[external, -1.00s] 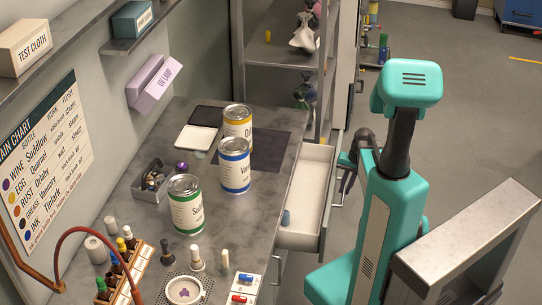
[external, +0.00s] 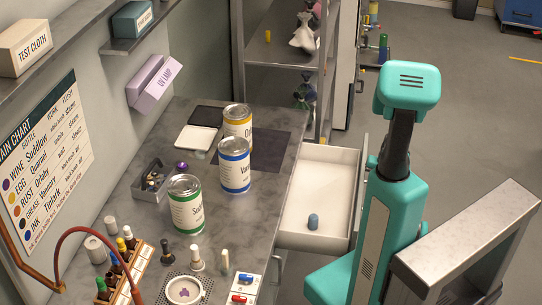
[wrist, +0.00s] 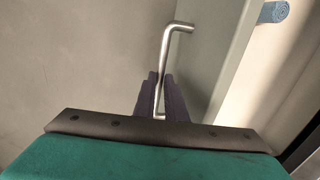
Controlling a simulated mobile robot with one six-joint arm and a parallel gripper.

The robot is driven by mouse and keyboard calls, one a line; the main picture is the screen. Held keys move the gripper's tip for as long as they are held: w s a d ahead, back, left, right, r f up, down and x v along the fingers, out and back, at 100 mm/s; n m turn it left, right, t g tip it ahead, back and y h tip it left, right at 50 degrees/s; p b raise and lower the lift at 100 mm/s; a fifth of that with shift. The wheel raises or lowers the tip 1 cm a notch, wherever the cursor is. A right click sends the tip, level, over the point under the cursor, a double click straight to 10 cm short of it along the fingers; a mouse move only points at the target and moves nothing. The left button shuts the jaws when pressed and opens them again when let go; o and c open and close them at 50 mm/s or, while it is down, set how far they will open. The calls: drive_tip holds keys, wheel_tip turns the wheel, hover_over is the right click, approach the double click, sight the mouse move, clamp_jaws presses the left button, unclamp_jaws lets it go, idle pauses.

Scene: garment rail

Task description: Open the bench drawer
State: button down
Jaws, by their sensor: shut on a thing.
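The bench drawer (external: 340,157) stands pulled out from the right side of the bench, its white inside showing. A blue cylinder (external: 313,221) is on the drawer floor; a blue roll also shows at the top right of the wrist view (wrist: 273,12). In the wrist view the metal bar handle (wrist: 168,50) stands off the drawer's grey-green front (wrist: 213,55). My gripper (wrist: 161,98) is shut on the handle, with a dark finger on each side of it. In the external view my arm hides the gripper and the handle.
The bench top (external: 225,215) carries several cans, a rack of bottles (external: 120,275) and a white dish (external: 184,290). A shelf unit (external: 280,78) stands behind the drawer.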

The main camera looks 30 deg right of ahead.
drive_tip(key=shift+s+d, duration=0.9)
drive_tip(key=shift+d, duration=0.1)
drive_tip(key=c, duration=1.8)
unclamp_jaws()
drive_tip(key=shift+r, duration=0.15)
drive_tip(key=shift+s+d+r+b, duration=0.3)
drive_tip(key=shift+r, duration=1.9)
drive_tip(key=shift+s+d+r+b, duration=0.3)
drive_tip(key=shift+s+r, duration=0.05)
drive_tip(key=shift+r, duration=1.9)
drive_tip(key=shift+s+d+r+b, duration=0.3)
drive_tip(key=shift+r, duration=1.9)
drive_tip(key=shift+f, duration=0.2)
